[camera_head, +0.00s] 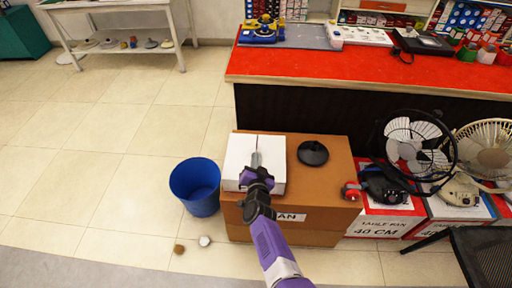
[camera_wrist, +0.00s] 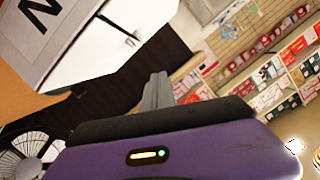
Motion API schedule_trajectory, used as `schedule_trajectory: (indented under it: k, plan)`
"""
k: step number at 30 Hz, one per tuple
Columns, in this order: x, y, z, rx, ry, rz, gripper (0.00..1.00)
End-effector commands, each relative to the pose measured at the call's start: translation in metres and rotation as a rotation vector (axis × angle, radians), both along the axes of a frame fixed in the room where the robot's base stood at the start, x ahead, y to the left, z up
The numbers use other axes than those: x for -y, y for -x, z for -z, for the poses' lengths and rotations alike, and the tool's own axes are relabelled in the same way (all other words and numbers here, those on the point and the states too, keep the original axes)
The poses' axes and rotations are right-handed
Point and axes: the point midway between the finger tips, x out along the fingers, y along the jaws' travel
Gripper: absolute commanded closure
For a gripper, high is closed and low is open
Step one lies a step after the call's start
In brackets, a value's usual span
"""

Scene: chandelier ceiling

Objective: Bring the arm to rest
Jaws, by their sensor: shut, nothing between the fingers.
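My purple arm reaches up from the bottom of the head view. My gripper (camera_head: 256,158) is over the white box (camera_head: 239,153) on top of the brown cardboard box (camera_head: 330,200). The gripper is shut and empty. In the wrist view the closed grey fingers (camera_wrist: 157,90) point up past the purple gripper body. Whether the gripper touches the white box cannot be told.
A blue bin (camera_head: 196,187) stands left of the cardboard box, with two small round objects (camera_head: 204,241) on the floor nearby. A black round lid-like object (camera_head: 313,153) lies on the cardboard box. Fans (camera_head: 420,143) stand at right. A red-topped counter (camera_head: 330,70) is behind. The left floor is clear.

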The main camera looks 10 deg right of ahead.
Motion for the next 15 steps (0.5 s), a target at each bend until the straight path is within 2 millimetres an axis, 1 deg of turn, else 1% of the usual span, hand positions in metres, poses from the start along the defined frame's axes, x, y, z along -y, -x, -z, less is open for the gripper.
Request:
schedule_trajectory:
  k: [1, 6, 15]
  plan:
    - [-0.003, 0.007, -0.007, 0.0, 0.002, -0.004, 1.0]
    - [-0.008, 0.021, -0.008, 0.001, 0.001, -0.001, 1.0]
    - [-0.008, 0.026, -0.007, 0.001, 0.0, 0.002, 1.0]
